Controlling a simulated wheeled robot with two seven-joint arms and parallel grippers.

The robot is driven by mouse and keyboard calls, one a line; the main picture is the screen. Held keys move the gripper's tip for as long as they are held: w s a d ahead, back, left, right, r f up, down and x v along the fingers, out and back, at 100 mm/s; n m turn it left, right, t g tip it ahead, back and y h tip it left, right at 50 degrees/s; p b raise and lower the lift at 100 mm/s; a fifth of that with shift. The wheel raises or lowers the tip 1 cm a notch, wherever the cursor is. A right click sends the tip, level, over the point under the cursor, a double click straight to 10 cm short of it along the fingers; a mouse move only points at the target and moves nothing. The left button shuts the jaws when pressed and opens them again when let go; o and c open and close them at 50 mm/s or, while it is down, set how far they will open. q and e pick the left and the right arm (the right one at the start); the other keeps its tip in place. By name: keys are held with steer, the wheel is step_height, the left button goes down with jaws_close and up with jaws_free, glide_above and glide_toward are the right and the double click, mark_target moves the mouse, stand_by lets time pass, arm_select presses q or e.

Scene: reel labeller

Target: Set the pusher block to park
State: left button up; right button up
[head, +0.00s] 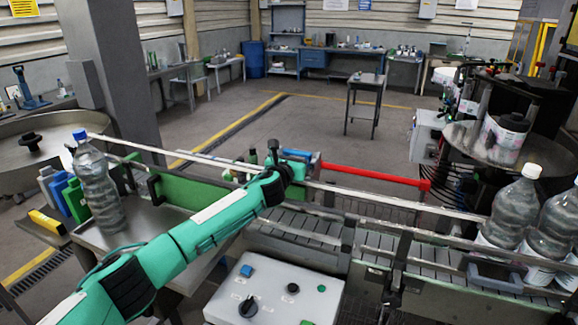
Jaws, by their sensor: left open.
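My left arm, teal, reaches from the lower left to the conveyor's guide rails. Its gripper (292,160) is open at the far rail, and its fingertips are largely hidden by the wrist. A long red bar (372,175) with a small upright red end runs rightward from just beyond the gripper, above the conveyor (375,245). A blue part (301,154) shows at the bar's left end, beside the gripper. I cannot tell surely which part is the pusher block, or whether the gripper touches it. My right gripper is out of view.
A control box (272,292) with a black knob and buttons stands in front. A blue-capped bottle (97,185) stands at left near coloured containers (62,195). Clear bottles (513,212) stand at the conveyor's right, near the label reel (503,138). Open floor lies behind.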

arm_select(q)
steer(key=b+v, duration=0.3)
steer(key=v, duration=1)
steer(key=shift+s, duration=0.25)
steer(key=shift+f, duration=0.15)
